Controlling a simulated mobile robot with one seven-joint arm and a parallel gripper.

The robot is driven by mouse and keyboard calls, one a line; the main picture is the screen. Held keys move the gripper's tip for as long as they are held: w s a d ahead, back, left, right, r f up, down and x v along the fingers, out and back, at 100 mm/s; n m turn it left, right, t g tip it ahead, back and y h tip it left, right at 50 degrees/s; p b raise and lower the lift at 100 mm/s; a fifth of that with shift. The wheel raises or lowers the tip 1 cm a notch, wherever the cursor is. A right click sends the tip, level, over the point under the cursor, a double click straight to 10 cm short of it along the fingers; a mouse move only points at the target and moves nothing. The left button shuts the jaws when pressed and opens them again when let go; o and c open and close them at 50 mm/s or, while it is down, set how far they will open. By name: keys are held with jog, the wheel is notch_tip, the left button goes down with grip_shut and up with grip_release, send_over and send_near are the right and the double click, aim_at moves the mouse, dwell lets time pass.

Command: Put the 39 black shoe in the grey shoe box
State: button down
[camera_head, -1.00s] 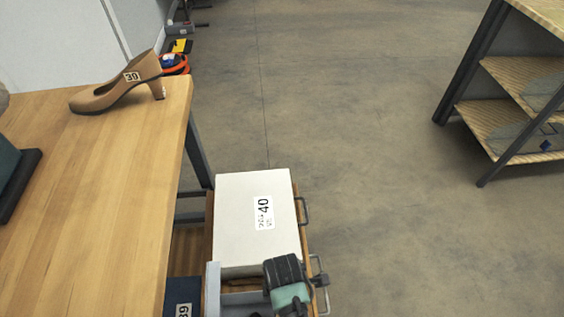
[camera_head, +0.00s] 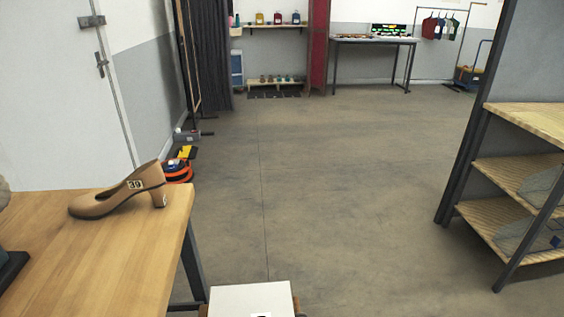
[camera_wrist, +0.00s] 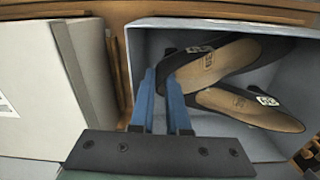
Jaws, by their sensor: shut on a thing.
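In the wrist view, an open grey shoe box (camera_wrist: 290,55) holds two black shoes with tan insoles. The upper black shoe (camera_wrist: 213,62) lies along the far side, its left end at my fingertips. The lower black shoe (camera_wrist: 255,104) lies in front of it, toward the right, with a pale label too blurred to read. My gripper (camera_wrist: 160,76) reaches into the left part of the box with its blue fingers closed on the upper shoe's left end. The exact contact is partly hidden. The head view does not show my gripper or the box interior.
A white box (camera_head: 252,299) stands beside the grey box, left of it in the wrist view. A tan heeled shoe (camera_head: 120,194) labelled 39 stands on the wooden table (camera_head: 120,255). A shelf unit (camera_head: 510,170) stands at right. The floor between is clear.

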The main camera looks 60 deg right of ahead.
jog(key=shift+w+a, duration=0.4)
jog(key=shift+w, duration=0.1)
jog(key=shift+f, duration=0.5)
dwell(1.2)
jog(key=c, duration=0.8)
grip_release()
notch_tip(320, 180, up, 13)
jog(key=p, duration=0.4)
jog(key=shift+s+a, duration=0.1)
